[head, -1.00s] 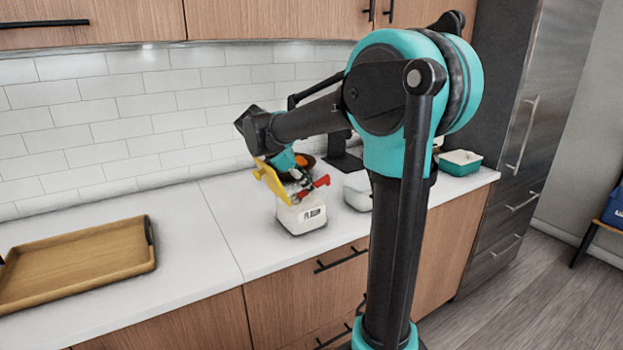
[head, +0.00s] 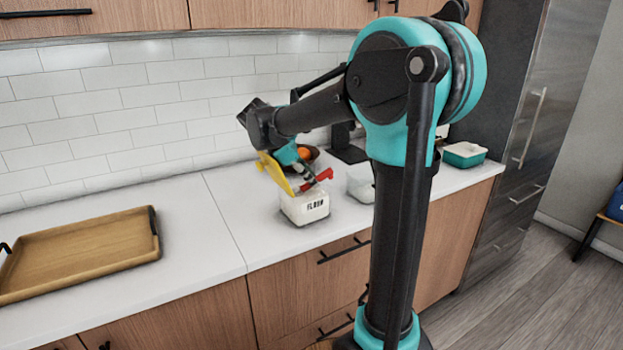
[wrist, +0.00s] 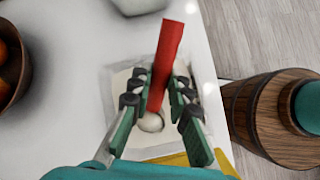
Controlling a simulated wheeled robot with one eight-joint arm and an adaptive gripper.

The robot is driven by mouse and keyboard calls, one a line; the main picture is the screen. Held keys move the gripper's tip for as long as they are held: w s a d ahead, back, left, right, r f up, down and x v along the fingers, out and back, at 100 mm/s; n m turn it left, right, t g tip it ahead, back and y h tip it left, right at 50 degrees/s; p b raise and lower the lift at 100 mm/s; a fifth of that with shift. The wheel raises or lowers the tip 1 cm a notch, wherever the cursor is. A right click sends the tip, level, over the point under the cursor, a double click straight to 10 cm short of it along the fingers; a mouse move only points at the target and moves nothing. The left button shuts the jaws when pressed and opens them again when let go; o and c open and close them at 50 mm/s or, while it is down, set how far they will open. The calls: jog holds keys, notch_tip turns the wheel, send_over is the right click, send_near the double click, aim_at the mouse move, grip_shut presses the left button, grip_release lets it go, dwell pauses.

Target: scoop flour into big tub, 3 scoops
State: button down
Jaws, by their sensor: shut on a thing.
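The flour tub (head: 305,209), white with a FLOUR label, stands on the counter near its front edge. My gripper (wrist: 160,92) is shut on the red handle of the scoop (wrist: 165,58). The handle also shows in the head view (head: 318,180), tilted above the tub. In the wrist view the scoop's rounded bowl (wrist: 151,122) lies between the fingers, over the pale flour. Whether it touches the flour is unclear. A pale, clear-looking tub (head: 361,184) stands just right of the flour tub, partly hidden by my arm. I cannot tell whether it is the big tub.
A wooden tray (head: 80,252) lies on the left counter. A bowl of orange fruit (head: 305,154) stands behind my gripper, close by. A teal and white container (head: 465,154) sits at the right counter end. The counter between tray and flour tub is clear.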

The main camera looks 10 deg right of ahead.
jog(key=shift+r, duration=0.1)
jog(key=shift+r, duration=4.1)
jog(key=shift+d, duration=0.1)
